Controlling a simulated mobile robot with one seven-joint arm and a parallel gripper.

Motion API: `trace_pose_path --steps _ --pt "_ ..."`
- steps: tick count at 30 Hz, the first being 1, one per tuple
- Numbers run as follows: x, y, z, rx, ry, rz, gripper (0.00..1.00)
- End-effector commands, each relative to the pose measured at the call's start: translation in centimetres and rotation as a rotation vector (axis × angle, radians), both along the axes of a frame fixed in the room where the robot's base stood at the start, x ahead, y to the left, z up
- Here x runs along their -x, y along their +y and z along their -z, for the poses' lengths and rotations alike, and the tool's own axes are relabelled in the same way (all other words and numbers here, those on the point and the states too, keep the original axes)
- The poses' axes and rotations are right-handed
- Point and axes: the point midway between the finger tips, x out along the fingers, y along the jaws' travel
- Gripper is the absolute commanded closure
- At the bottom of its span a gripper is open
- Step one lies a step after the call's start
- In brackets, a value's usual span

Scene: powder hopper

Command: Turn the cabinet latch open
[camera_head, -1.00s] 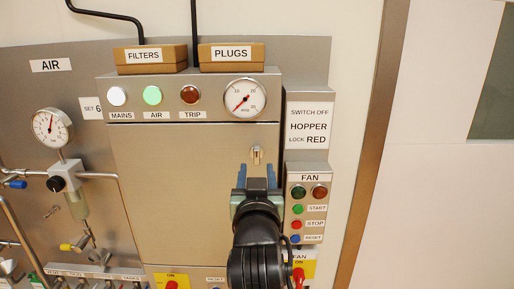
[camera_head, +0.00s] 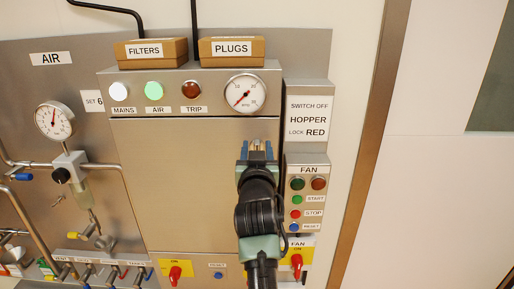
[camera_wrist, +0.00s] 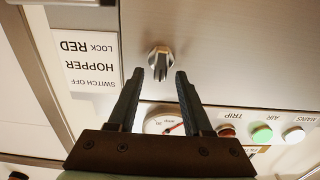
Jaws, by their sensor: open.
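The cabinet latch (camera_wrist: 160,62) is a small silver fitting with a narrow handle on the cabinet door (camera_head: 180,180), near the door's right edge. My gripper (camera_head: 257,150) is open, with its two blue-grey fingers pointing at the latch. In the head view the latch (camera_head: 257,146) shows partly between the fingertips. In the wrist view, which is upside down, the latch lies just past the tips of my gripper (camera_wrist: 157,76), lined up with the gap. I cannot tell whether the fingers touch it. The door looks shut.
A fan box (camera_head: 306,200) with buttons stands close right of my gripper. Lamps and a dial gauge (camera_head: 245,94) sit above the door. Red switches (camera_head: 175,273) are below. Pipework and another gauge (camera_head: 54,120) are at the left. A sign (camera_head: 309,119) names the hopper lock.

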Motion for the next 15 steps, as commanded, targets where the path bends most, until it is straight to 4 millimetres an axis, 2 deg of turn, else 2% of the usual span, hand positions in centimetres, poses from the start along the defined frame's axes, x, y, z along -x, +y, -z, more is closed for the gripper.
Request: trace_pose_path --steps 2,10,15 --pt "0.01 0.00 -0.01 0.000 0.000 0.000 0.50" --pt "0.03 0.00 0.00 0.000 0.000 0.000 0.99" --pt "0.03 0.00 0.01 0.000 0.001 0.000 1.00"
